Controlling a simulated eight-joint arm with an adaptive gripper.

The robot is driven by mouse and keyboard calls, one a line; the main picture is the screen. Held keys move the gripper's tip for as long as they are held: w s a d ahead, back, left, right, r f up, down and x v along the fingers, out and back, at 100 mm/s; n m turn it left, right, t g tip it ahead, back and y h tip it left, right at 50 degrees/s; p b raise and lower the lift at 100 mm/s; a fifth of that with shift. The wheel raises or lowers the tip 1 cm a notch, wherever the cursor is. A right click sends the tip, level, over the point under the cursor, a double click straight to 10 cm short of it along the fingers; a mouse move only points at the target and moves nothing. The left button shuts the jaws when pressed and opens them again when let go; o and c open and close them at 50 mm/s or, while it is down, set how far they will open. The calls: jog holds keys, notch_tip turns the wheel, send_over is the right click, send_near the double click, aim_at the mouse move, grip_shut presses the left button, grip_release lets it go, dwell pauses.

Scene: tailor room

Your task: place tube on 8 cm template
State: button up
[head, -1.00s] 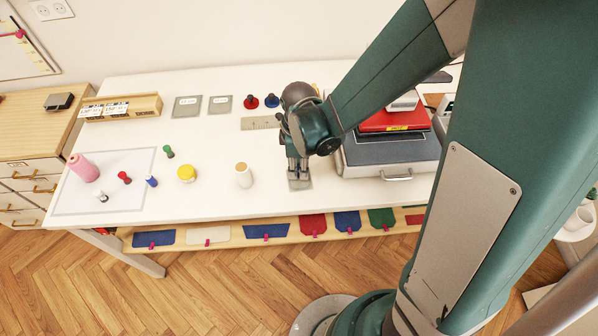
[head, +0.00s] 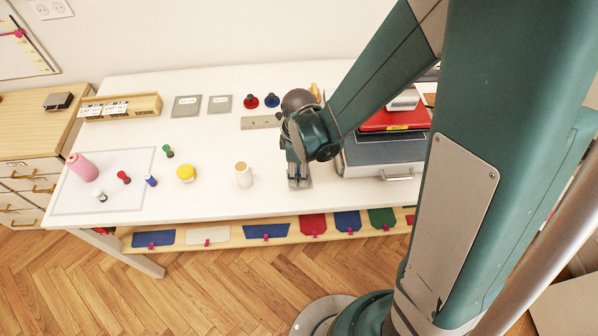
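My gripper (head: 299,183) points down at the front of the white table, over a small grey plate (head: 307,185) that is mostly covered. Its fingertips are small and partly hidden by the gripper body; I cannot tell whether they are open or hold anything. Two more grey labelled plates lie at the back, a left one (head: 186,106) and a right one (head: 220,104). Their labels are too small to read, so I cannot tell which is the 8 cm template. A white cylinder with a tan top (head: 243,176), possibly the tube, stands left of my gripper.
A grey case (head: 384,155) is close on my gripper's right.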

jog(key=shift+r, duration=0.15)
notch_tip(320, 180, up, 12)
jog(key=p, duration=0.1)
dwell(1.2)
dwell(0.8)
jog(key=s+d+r+m+t, duration=0.3)
jog(key=s+d+r+m, duration=0.2)
jog(key=d+r+m, duration=0.3)
jog(key=s+d+r+m+t, duration=0.4)
jog(key=d+r+m, duration=0.4)
jog(key=d+r, duration=0.1)
jog(key=shift+s+r, duration=0.35)
dwell(0.6)
